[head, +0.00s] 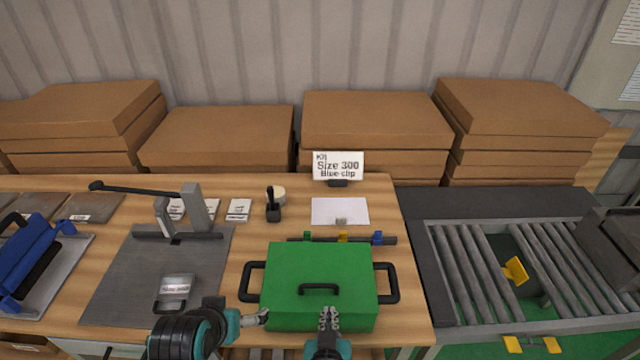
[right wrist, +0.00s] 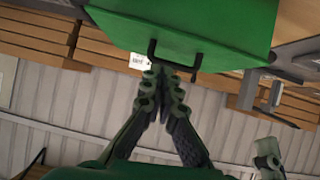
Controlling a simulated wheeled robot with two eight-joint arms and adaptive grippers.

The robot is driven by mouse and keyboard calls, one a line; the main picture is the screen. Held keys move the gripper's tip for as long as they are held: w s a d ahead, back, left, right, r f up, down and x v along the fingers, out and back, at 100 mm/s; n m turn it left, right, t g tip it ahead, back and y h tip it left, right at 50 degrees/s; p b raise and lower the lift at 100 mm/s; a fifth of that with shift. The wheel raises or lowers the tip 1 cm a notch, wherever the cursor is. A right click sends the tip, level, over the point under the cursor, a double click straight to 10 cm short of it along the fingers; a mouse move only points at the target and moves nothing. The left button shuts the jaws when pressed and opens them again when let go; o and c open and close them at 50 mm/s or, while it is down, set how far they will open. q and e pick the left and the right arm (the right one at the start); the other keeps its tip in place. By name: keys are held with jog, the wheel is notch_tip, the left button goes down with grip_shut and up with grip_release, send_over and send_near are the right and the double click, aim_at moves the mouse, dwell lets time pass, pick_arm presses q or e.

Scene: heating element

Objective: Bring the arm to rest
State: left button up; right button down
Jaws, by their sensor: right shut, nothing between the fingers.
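My right gripper (head: 329,318) is at the bottom centre of the head view, at the front edge of the green case (head: 318,262). Its fingers are together and empty. In the right wrist view my right gripper (right wrist: 163,73) has its fingertips meeting just by the black lid handle (right wrist: 170,50); I cannot tell whether they touch it. My left gripper (head: 262,317) is at the case's front left corner, seen from the side, with its jaws too small to judge. The case is closed and stands on the wooden bench.
A grey lever press (head: 195,208) stands on a grey mat left of the case. A blue-handled tool (head: 33,255) lies far left. A kit sign (head: 338,166) and cardboard boxes (head: 375,120) are behind. A roller conveyor (head: 460,270) is right.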

jog(key=d+r+g, duration=0.2)
jog(key=d, duration=0.6)
jog(key=s+d+r+g, duration=0.1)
jog(key=d+r+g, duration=0.1)
jog(key=d, duration=0.5)
jog(key=shift+d+g+y, duration=0.3)
jog(key=shift+d+g, duration=0.1)
jog(key=shift+s+f, duration=0.1)
